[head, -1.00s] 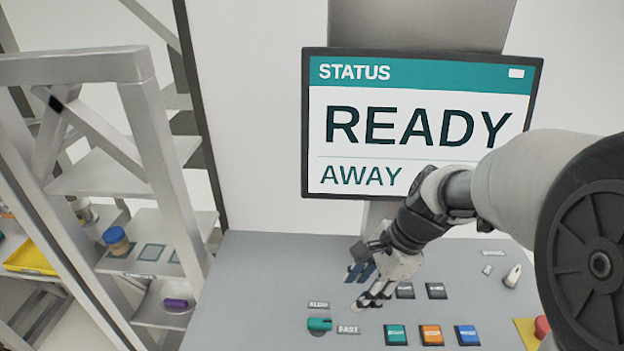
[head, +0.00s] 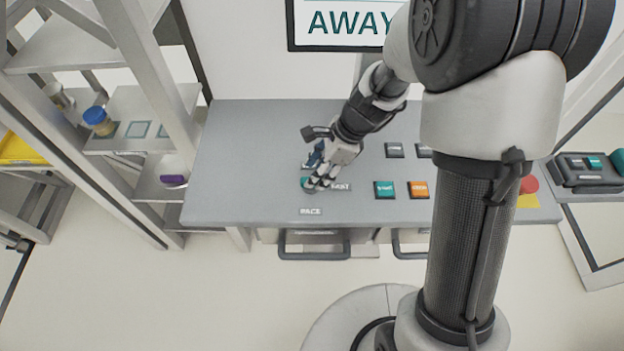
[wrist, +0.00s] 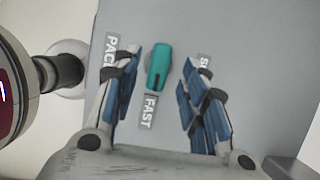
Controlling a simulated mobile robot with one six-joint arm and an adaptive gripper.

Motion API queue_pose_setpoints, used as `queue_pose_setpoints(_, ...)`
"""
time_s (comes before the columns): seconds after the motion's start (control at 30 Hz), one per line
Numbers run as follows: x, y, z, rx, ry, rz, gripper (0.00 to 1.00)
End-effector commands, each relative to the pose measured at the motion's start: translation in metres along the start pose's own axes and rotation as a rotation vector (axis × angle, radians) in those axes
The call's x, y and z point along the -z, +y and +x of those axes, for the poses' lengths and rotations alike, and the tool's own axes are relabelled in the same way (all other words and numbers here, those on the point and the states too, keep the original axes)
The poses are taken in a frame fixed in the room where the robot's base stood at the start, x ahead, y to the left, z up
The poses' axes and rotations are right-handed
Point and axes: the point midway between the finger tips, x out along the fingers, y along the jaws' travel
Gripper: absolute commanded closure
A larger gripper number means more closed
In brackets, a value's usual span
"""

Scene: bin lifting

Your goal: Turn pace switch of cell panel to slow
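The pace switch is a teal knob (wrist: 159,62) on the grey cell panel (head: 250,140). In the wrist view its dark-marked end points at the FAST label (wrist: 148,111). The PACE label (wrist: 110,50) is on the left there, and the SLOW label (wrist: 204,64) on the right is partly hidden by a finger. My gripper (wrist: 160,57) is open, with one blue-padded finger on each side of the knob and visible gaps between. In the head view my gripper (head: 316,184) is over the switch and hides most of it, leaving a teal edge (head: 304,183).
A green button (head: 385,190) and an orange button (head: 418,190) lie right of the switch. A red knob on a yellow plate (head: 526,201) is at the panel's right end. A shelf rack (head: 130,105) stands at the left. Drawer handles (head: 314,253) project below the panel's front edge.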

Motion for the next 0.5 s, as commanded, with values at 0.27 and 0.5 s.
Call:
queue_pose_setpoints(0.27,0.0,0.0,0.035,-0.001,0.0,-0.002,0.6)
queue_pose_setpoints(0.5,0.0,0.0,0.038,0.0,0.0,-0.001,0.6)
